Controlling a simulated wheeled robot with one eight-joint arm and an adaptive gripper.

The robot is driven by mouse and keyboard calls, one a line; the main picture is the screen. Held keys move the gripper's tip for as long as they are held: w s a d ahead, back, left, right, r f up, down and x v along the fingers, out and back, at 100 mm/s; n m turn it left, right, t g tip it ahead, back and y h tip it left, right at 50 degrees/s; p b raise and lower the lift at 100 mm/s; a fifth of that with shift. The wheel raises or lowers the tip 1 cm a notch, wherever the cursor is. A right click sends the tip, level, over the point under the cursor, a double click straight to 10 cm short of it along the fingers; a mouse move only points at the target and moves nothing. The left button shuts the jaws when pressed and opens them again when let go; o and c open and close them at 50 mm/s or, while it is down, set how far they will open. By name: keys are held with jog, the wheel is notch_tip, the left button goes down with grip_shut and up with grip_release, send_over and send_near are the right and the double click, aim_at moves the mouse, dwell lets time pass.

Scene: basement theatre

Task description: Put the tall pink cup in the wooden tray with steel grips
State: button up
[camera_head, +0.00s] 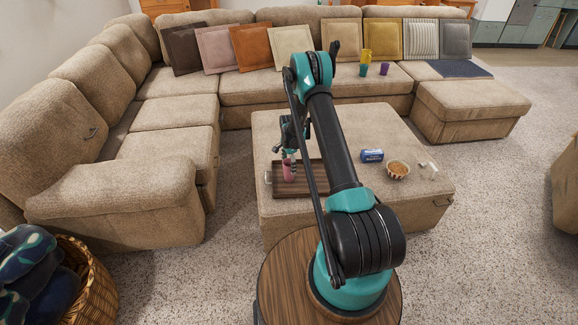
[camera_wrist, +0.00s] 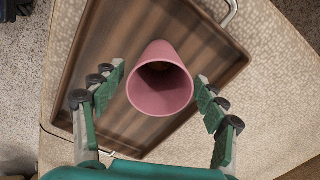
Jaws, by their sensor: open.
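The tall pink cup (camera_head: 288,171) stands upright over the left part of the wooden tray (camera_head: 315,180) on the ottoman. In the wrist view the cup (camera_wrist: 160,104) shows its open mouth, with the brown slatted tray floor (camera_wrist: 120,35) around it. Its base is hidden, so contact with the tray floor cannot be seen directly. My gripper (camera_head: 289,153) is open, with its fingers on either side of the cup and a small gap at each side. A steel grip (camera_wrist: 231,12) shows at the tray's edge.
On the ottoman (camera_head: 400,145), right of my arm, are a blue box (camera_head: 372,155), a striped bowl of food (camera_head: 397,170) and small white items (camera_head: 428,166). A wicker basket (camera_head: 95,285) is at lower left.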

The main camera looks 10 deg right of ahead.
jog(key=s+d+r+n+t, duration=0.15)
jog(key=s+r, duration=0.25)
jog(key=r, duration=0.8)
jog(key=s+r+n+g, duration=0.1)
jog(key=s+r+n, duration=0.15)
jog(key=r, duration=0.95)
jog(key=s+d+r+n+t, duration=0.1)
jog(key=s+r+n, duration=0.3)
jog(key=s, duration=0.7)
jog(key=s+d+r+n+t, duration=0.1)
jog(key=s+r+n+t, duration=0.1)
jog(key=s+r, duration=0.7)
jog(key=s+f+n, duration=0.4)
jog(key=s, duration=1.1)
jog(key=shift+s+d+f+t, duration=0.15)
jog(key=shift+s+d+t, duration=0.05)
jog(key=shift+d+t, duration=0.15)
